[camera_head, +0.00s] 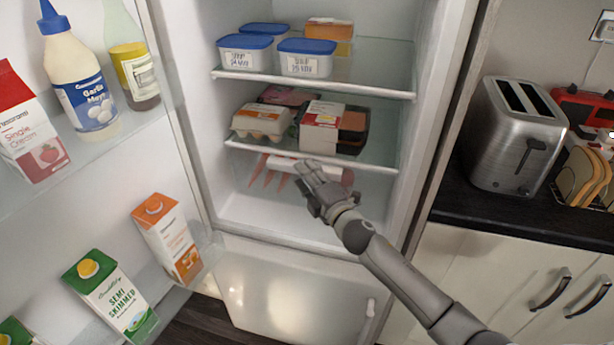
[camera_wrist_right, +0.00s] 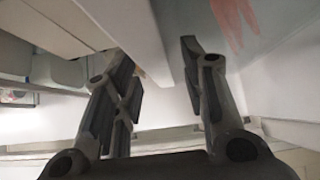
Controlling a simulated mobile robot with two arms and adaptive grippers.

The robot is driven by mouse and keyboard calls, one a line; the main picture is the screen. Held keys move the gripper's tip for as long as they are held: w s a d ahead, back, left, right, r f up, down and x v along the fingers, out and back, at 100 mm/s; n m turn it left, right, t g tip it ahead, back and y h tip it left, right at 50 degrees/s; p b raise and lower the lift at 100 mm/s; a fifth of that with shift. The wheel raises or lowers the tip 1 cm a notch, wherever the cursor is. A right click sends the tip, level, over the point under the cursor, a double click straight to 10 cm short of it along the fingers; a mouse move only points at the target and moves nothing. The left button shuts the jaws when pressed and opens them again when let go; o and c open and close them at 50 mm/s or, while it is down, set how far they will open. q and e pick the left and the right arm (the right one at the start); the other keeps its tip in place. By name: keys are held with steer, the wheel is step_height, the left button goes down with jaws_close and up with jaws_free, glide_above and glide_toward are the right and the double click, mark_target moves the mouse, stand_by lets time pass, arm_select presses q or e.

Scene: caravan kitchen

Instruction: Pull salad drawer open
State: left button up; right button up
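The salad drawer (camera_head: 262,205) sits in the lower part of the open fridge, under the lower shelf. Its clear front shows orange-red shapes, and a pale bar (camera_head: 283,164) runs along its top. My right gripper (camera_head: 313,177) is at the middle of the drawer's front, close to this bar. In the right wrist view, the two fingers (camera_wrist_right: 157,62) stand apart, and a pale edge (camera_wrist_right: 150,40) reaches in between them. I cannot tell whether they touch it. The drawer looks closed. My left gripper is not in view.
The open fridge door at left holds bottles (camera_head: 80,75) and cartons (camera_head: 108,290). The lower shelf (camera_head: 310,155) with an egg box (camera_head: 262,121) lies just above the gripper. A toaster (camera_head: 515,135) stands on the counter at right.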

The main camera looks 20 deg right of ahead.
jaws_close()
stand_by(0.3)
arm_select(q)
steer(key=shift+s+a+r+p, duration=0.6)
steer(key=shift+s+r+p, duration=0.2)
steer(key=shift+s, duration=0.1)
arm_select(e)
steer(key=s+a, duration=0.9)
steer(key=s, duration=0.5)
steer(key=shift+a+f, duration=0.2)
steer(key=shift+a, duration=0.1)
steer(key=shift+s, duration=0.1)
jaws_free()
steer(key=shift+d, duration=0.1)
